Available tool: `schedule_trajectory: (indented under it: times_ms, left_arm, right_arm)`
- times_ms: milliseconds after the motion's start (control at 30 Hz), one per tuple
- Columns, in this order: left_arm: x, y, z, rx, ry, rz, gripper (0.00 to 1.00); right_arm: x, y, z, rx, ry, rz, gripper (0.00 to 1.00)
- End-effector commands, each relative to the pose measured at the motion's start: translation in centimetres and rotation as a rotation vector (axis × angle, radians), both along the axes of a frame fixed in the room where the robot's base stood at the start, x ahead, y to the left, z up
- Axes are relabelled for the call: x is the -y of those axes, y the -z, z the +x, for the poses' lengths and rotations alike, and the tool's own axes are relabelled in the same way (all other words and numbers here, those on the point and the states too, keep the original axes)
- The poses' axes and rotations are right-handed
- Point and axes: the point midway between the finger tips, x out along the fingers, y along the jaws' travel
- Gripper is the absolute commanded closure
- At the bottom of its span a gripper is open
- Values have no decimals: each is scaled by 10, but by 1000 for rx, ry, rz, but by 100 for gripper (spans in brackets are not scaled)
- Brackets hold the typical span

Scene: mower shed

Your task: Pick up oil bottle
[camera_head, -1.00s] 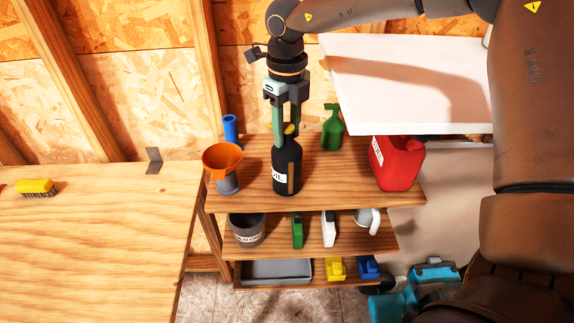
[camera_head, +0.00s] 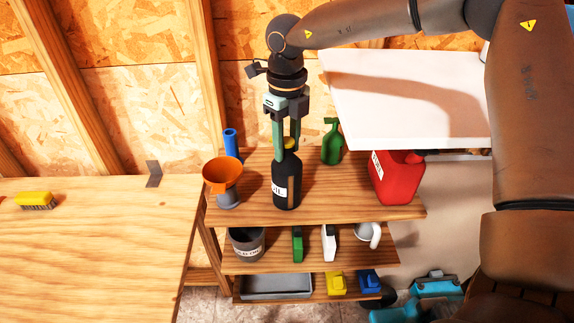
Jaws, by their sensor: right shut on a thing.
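I cannot tell whether the bottle's base touches the shelf. My left gripper is not in view.
An orange funnel (camera_head: 222,172), a blue cylinder (camera_head: 231,143), a green bottle (camera_head: 332,145) and a red can (camera_head: 396,178) share the top shelf (camera_head: 340,195). A white panel (camera_head: 400,95) lies behind right. A wooden bench (camera_head: 95,245) is at left.

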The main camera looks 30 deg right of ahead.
Motion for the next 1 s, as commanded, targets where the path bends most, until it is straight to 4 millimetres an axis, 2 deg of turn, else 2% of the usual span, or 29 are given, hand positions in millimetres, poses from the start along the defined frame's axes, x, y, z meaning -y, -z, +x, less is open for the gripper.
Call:
schedule_trajectory:
  times_ms: [133,367,1000]
  left_arm:
    - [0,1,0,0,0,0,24]
    - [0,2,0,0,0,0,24]
    - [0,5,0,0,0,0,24]
  right_arm:
    - [0,3,-3,-11,0,1,100]
    - [0,-6,-2,-8,1,0,100]
    - [0,-61,0,0,0,-1,100]
